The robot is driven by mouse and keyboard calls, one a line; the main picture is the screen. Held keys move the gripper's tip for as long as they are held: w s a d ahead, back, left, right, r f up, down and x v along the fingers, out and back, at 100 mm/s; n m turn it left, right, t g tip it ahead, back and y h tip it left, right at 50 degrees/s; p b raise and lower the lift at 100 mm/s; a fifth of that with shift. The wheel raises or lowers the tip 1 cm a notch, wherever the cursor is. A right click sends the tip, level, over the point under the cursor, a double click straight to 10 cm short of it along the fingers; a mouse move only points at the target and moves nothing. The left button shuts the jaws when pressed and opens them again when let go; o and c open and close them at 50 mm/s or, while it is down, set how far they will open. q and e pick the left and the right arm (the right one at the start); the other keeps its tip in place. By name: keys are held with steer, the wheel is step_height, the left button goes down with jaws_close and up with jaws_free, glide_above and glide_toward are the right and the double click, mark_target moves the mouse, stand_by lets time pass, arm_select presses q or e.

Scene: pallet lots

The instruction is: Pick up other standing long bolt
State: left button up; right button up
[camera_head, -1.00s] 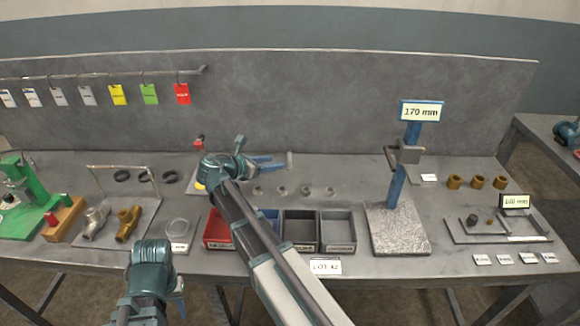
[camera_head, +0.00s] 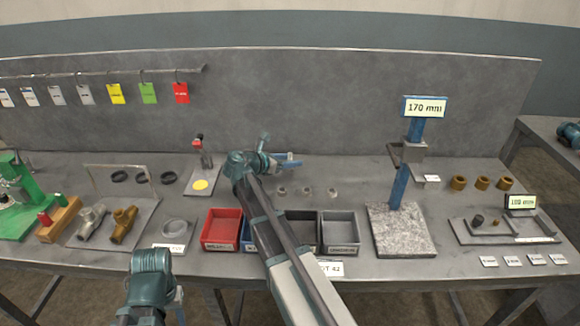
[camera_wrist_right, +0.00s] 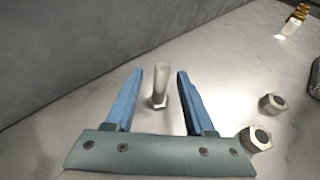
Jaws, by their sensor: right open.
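My right gripper (camera_head: 288,161) is open over the back of the bench in the head view. In the right wrist view its blue fingers (camera_wrist_right: 160,74) are spread. A standing long bolt (camera_wrist_right: 161,84), a pale shank on a hex base, shows between the fingertips with a gap on each side. I cannot tell whether it is fully within the jaws. In the head view the gripper largely hides it. Several short nuts or bolts stand nearby, one (camera_wrist_right: 257,137) right of the jaws. My left arm is low at the left; its gripper is not clear.
A red bin (camera_head: 222,246) and a grey bin (camera_head: 340,247) stand at the bench front, with others partly behind my right arm. A blue post on a stone base (camera_head: 400,243) stands to the right. The back panel (camera_head: 300,100) rises behind the gripper.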

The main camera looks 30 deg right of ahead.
mark_target(290, 153)
jaws_close()
steer(key=shift+r, duration=0.1)
stand_by(0.5)
step_height(290, 153, up, 10)
steer(key=p, duration=1)
